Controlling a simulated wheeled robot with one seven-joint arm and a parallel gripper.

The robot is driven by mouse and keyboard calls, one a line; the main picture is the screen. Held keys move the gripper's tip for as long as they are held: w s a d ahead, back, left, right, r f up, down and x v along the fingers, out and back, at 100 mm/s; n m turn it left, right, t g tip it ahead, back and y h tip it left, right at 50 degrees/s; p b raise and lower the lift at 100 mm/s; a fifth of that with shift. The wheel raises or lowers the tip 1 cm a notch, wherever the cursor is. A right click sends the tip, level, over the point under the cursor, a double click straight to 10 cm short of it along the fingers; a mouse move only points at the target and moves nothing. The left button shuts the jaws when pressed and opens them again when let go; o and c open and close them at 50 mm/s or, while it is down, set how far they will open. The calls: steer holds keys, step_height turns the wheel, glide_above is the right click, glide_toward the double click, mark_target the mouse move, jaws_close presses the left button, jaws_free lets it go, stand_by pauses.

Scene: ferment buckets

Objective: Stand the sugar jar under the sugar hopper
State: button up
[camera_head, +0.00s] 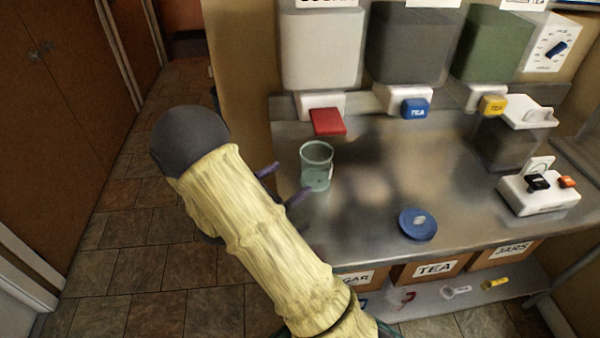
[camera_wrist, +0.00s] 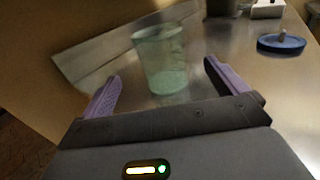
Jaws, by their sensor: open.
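A greenish see-through jar (camera_head: 316,167) stands upright on the steel counter, just in front of the sugar hopper (camera_head: 321,48) at the left end. A small pale tag shows on its right side; its text is too small to read. The hopper is white, with a red lever (camera_head: 328,121) below it, and its label is partly cut off. My gripper (camera_head: 284,183) is open at the counter's left edge, its purple fingers pointing at the jar. In the wrist view the jar (camera_wrist: 162,62) stands ahead, between and beyond the fingers, apart from them.
A dark tea hopper (camera_head: 411,47) with a blue lever and a green hopper (camera_head: 490,45) with a yellow lever hang to the right. A blue lid (camera_head: 417,224) lies near the front edge. A white switch box (camera_head: 538,192) stands at right. The counter's middle is clear.

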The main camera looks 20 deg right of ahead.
steer(key=shift+s+a, duration=0.25)
steer(key=shift+a, duration=0.4)
steer(key=shift+c, duration=0.5)
stand_by(0.8)
